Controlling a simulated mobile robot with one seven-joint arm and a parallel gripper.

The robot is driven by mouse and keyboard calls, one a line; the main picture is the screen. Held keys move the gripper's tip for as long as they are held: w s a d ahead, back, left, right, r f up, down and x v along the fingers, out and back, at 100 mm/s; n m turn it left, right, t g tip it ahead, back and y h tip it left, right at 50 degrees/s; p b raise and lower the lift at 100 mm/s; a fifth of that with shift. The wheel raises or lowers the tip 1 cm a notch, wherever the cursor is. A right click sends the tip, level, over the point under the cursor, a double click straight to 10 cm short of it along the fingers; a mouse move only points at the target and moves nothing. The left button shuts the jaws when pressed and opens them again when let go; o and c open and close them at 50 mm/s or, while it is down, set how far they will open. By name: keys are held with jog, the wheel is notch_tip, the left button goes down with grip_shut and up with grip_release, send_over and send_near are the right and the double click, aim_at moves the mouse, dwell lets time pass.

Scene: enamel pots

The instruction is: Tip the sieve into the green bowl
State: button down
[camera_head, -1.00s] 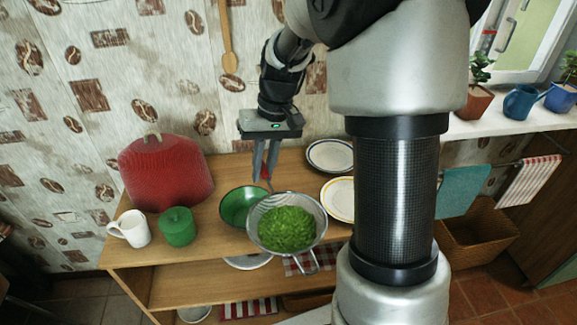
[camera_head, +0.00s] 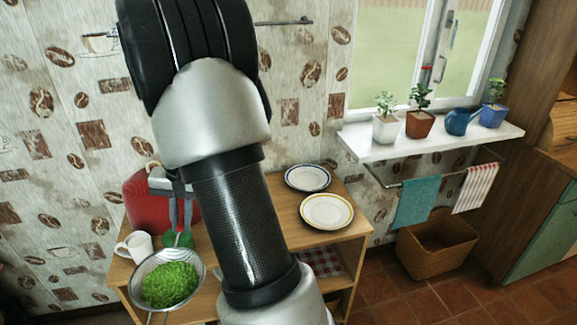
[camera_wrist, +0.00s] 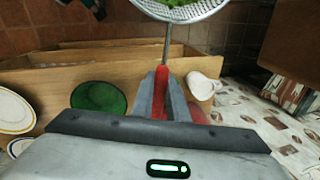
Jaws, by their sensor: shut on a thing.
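My gripper (camera_head: 180,225) is shut on the red handle of the sieve, which shows between the fingers in the wrist view (camera_wrist: 162,80). The mesh sieve (camera_head: 199,270) is held roughly level with a heap of green food (camera_head: 170,285) in it. In the head view it is at the lower left, in front of the white mug. The green bowl (camera_wrist: 99,97) shows in the wrist view on the wooden top, left of the handle and apart from the sieve.
Two plates (camera_head: 327,211) (camera_head: 308,177) lie to the right. A windowsill (camera_head: 430,138) with potted plants is further right.

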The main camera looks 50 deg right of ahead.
jog(key=s+d+f+m+h, duration=0.1)
jog(key=s+d+m+h, duration=0.2)
jog(key=d+m, duration=0.8)
jog(key=s+d+m+t+h, duration=0.1)
jog(key=s+d+m+h, duration=0.2)
jog(key=d+m, duration=0.8)
jog(key=d+h, duration=0.2)
jog(key=d, duration=1)
jog(key=shift+d+f, duration=0.15)
jog(key=shift+f, duration=0.25)
jog(key=shift+s+b, duration=0.1)
jog(key=shift+b, duration=0.2)
jog(key=shift+s+r+t+h+b, duration=0.15)
jog(key=shift+t+h+b, duration=0.15)
jog(key=shift+t+b, duration=0.15)
jog(key=shift+a+f+h+b, duration=0.2)
jog(key=shift+h+b, duration=0.1)
jog(key=shift+b, duration=0.75)
jog(key=t+h+b, duration=0.1)
jog(key=b, duration=0.2)
jog(key=shift+s+a+r, duration=0.1)
jog(key=shift+a, duration=0.1)
